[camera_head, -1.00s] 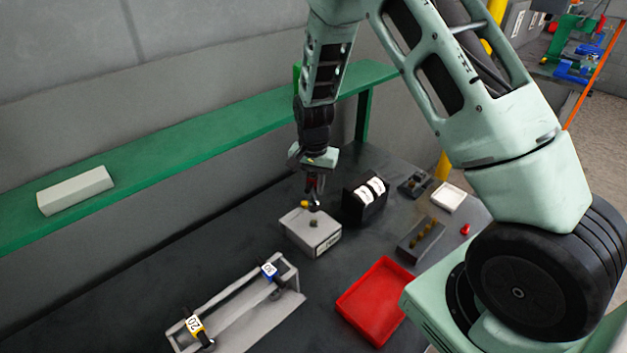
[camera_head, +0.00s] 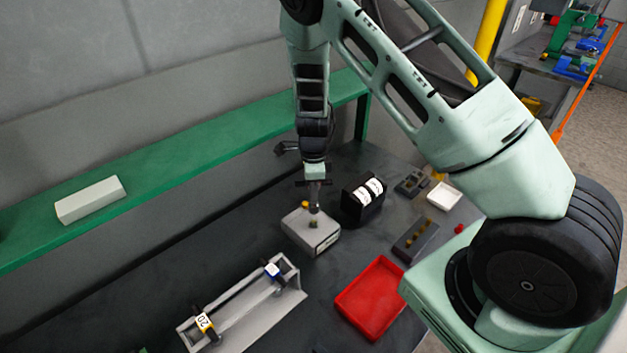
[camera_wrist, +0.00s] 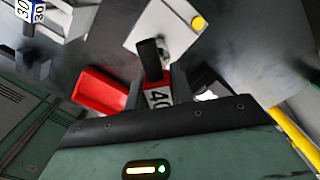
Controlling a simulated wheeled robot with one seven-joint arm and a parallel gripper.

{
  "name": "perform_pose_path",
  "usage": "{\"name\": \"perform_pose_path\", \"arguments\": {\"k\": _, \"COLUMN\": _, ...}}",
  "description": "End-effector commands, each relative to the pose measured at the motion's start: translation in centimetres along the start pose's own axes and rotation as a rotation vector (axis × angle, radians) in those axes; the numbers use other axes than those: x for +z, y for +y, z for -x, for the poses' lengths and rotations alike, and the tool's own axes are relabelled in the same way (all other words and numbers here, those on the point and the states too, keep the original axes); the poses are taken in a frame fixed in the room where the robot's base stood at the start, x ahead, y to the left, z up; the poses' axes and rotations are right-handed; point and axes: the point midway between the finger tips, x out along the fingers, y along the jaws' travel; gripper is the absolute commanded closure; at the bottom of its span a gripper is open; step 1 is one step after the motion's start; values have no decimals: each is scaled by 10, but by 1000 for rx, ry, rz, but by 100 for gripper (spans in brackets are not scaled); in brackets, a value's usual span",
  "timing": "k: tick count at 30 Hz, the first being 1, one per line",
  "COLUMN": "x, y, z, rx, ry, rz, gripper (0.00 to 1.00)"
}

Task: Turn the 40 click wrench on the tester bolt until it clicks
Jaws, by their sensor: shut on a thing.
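The tester (camera_head: 312,234) is a pale grey box on the dark bench, with a yellow spot on top; it also shows in the wrist view (camera_wrist: 148,28). My gripper (camera_head: 314,186) is above it, pointing down, and in the wrist view (camera_wrist: 157,85) it is shut on the 40 click wrench (camera_wrist: 157,95), which has a red and white "40" tag. The wrench's black end lies over the tester's top, at the bolt (camera_wrist: 164,50). It partly covers the bolt, and I cannot tell whether it is fully seated.
A grey rack (camera_head: 262,314) holds the yellow-tagged 20 wrench (camera_head: 204,322) and a blue-tagged wrench (camera_head: 272,270). A red tray (camera_head: 369,297), a black holder with white rolls (camera_head: 363,200) and a dark block (camera_head: 415,240) stand right of the tester. A green shelf (camera_head: 165,172) runs behind.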

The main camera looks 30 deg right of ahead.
Motion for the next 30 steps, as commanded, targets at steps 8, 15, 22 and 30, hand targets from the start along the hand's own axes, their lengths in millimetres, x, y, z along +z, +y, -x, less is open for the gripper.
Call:
{"name": "perform_pose_path", "arguments": {"k": 8, "x": 0, "y": 0, "z": -3, "rx": -1, "ry": -1, "rz": -15, "gripper": 100}}
{"name": "perform_pose_path", "arguments": {"k": 15, "x": 0, "y": 0, "z": -7, "rx": -1, "ry": -2, "rz": 304, "gripper": 100}}
{"name": "perform_pose_path", "arguments": {"k": 22, "x": 0, "y": 0, "z": -11, "rx": -2, "ry": -2, "rz": 754, "gripper": 100}}
{"name": "perform_pose_path", "arguments": {"k": 30, "x": 0, "y": 1, "z": -20, "rx": 1, "ry": -1, "rz": 1190, "gripper": 100}}
